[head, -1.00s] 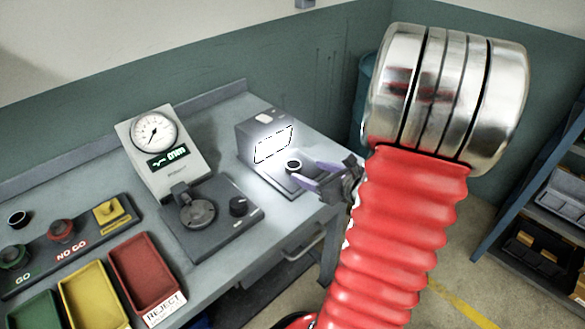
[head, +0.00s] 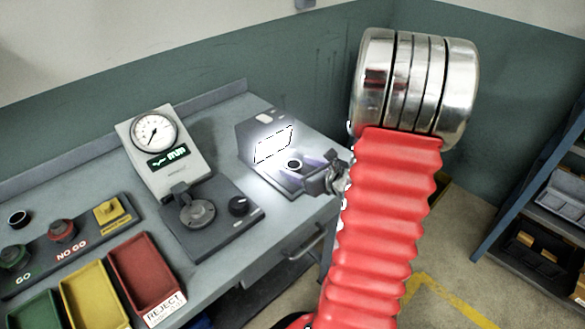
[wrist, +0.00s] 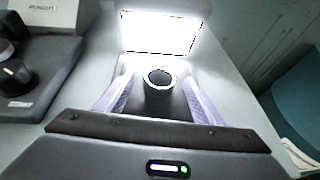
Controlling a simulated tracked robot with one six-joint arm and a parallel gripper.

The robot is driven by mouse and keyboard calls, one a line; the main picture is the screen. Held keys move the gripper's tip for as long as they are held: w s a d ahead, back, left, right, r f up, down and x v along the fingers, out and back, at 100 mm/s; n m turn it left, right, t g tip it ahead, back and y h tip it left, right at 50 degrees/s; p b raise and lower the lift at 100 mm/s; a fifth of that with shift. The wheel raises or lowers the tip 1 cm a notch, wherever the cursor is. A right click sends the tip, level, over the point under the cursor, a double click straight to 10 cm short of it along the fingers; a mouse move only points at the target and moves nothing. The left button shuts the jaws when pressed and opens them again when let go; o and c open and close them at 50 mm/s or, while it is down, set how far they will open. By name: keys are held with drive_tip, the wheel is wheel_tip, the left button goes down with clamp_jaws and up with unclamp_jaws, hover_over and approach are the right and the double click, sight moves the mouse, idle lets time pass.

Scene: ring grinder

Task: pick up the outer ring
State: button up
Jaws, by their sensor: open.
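A small dark ring with a bright rim (head: 294,164) sits on the lit inspection station at the right end of the bench. I take it as the outer ring. In the wrist view the ring (wrist: 159,78) shows near the middle, in front of the bright panel, with a dark cylindrical shape below it. My gripper (head: 306,176) is open just to the right of the ring in the head view. In the wrist view its two purple fingers (wrist: 158,90) stand apart, one on each side of the ring. I cannot tell whether they touch it.
The lit panel (head: 272,144) stands right behind the ring. A dial gauge (head: 155,132) and a dark fixture (head: 215,215) with a knob are to the left. Red (head: 146,272), yellow (head: 93,295) and green trays line the front left. Another dark ring (head: 19,217) lies far left.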

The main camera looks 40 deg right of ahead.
drive_tip(key=shift+w+f, duration=0.25)
drive_tip(key=shift+w, duration=0.35)
drive_tip(key=shift+c, duration=0.6)
drive_tip(key=c, duration=1.2)
drive_tip(key=shift+r, duration=0.1)
drive_tip(key=shift+r, duration=4.95)
